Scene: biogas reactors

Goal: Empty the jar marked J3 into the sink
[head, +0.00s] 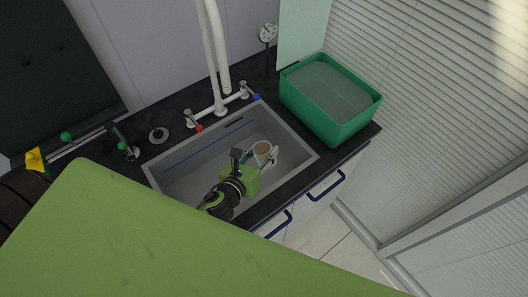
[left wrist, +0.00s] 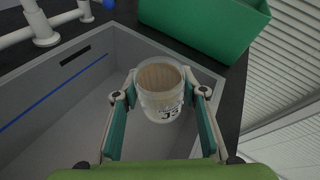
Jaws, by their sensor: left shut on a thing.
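The jar marked J3 (left wrist: 161,104) is a small clear jar with a dark label print, holding brownish contents seen through its open top. It is upright in the left wrist view, between the fingers of my left gripper (left wrist: 160,96), which is shut on it. In the head view the jar (head: 262,149) and my left gripper (head: 265,156) are over the sink basin. The grey sink (head: 184,172) has a blue line along its inner wall; it also shows in the left wrist view (left wrist: 62,112). My right gripper is not in view.
A green bin (head: 333,121) stands on the black counter right of the sink. A white tap (head: 220,108) with red and blue handles rises behind the basin. A gauge (head: 268,33) stands at the back. Drawers with blue handles (head: 326,185) are below the counter's front edge.

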